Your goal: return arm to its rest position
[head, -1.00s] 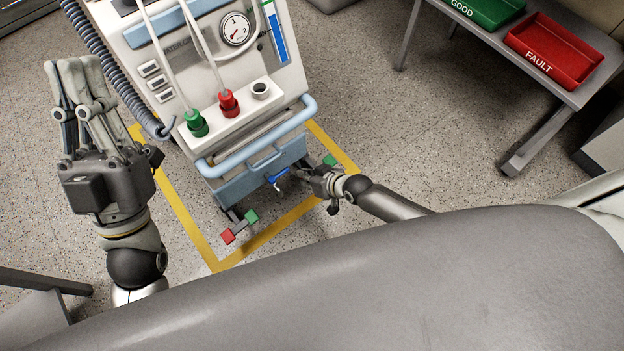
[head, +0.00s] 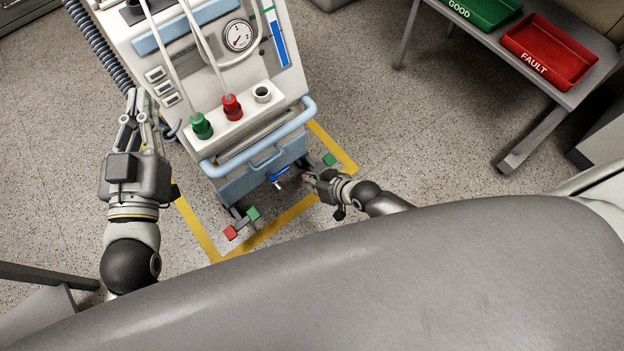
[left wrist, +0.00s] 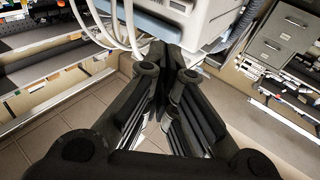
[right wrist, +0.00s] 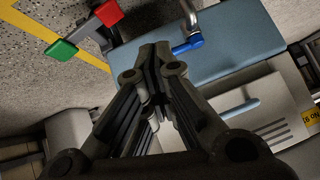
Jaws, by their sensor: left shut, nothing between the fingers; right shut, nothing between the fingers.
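My left gripper (head: 140,105) is raised at the left of the head view, beside the white and blue machine (head: 215,75). It is shut and empty, and its closed fingers also show in the left wrist view (left wrist: 172,50). My right gripper (head: 306,177) is low at the front of the machine, near the blue-handled lever (head: 279,174). It is shut and empty; in the right wrist view its fingertips (right wrist: 155,48) are apart from the blue handle (right wrist: 188,45).
Red (head: 231,233) and green (head: 253,213) pedals sit at the machine's base, inside a yellow floor outline (head: 285,217). A table at the upper right holds a green GOOD tray (head: 484,14) and a red FAULT tray (head: 549,50). Open floor lies between the machine and the table.

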